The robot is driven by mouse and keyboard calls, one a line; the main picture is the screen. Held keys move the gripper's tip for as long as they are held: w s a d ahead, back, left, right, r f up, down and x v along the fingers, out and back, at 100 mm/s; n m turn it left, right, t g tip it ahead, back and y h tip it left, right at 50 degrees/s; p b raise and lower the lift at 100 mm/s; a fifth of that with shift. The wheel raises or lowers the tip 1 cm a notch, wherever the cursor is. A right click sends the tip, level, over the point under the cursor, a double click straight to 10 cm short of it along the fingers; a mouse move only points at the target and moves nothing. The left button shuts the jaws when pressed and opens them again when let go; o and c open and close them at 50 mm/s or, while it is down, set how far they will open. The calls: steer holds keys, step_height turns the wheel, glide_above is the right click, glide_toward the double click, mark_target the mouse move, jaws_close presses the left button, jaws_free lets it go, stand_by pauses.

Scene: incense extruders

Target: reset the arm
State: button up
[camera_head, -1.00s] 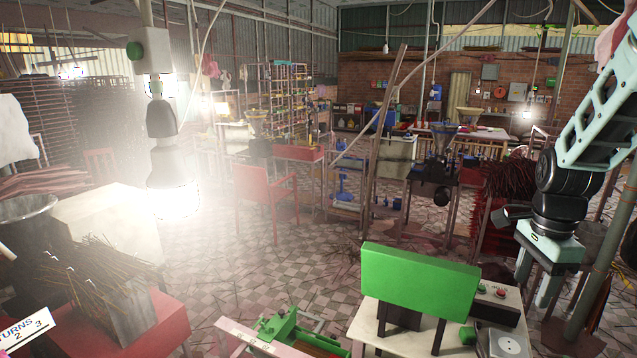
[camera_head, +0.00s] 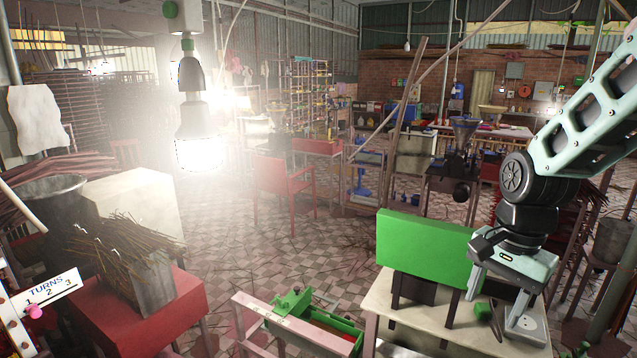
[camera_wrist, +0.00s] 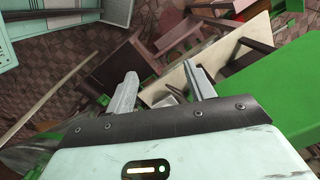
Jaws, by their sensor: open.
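My gripper (camera_head: 500,307) is at the right in the head view, pointing down over the right part of a pale table beside a green box-shaped machine (camera_head: 424,247). In the wrist view the two fingers of my gripper (camera_wrist: 163,88) stand apart with nothing between them. The green machine also fills the right side of the wrist view (camera_wrist: 270,85). The gripper hides part of the table's right end, and I cannot tell its exact height above it.
The pale table (camera_head: 388,320) stands at the front. A green-and-red press frame (camera_head: 300,318) is left of it. A red table (camera_head: 190,310) with a bundle of sticks (camera_head: 125,245) stands at the left. A bright lamp (camera_head: 200,150) hangs at upper left. Tiled floor lies open in the middle.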

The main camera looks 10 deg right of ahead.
steer(key=s+a+f+n+b, duration=0.6)
steer(key=s+a+n, duration=0.1)
steer(key=a+n, duration=0.2)
steer(key=s+a+f+n+b, duration=0.6)
steer(key=s+a+n, duration=0.2)
steer(key=a+n, duration=0.2)
steer(key=shift+s+f+n, duration=0.25)
steer(key=shift+s+n, duration=0.05)
steer(key=shift+n, duration=0.1)
steer(key=shift+a, duration=0.1)
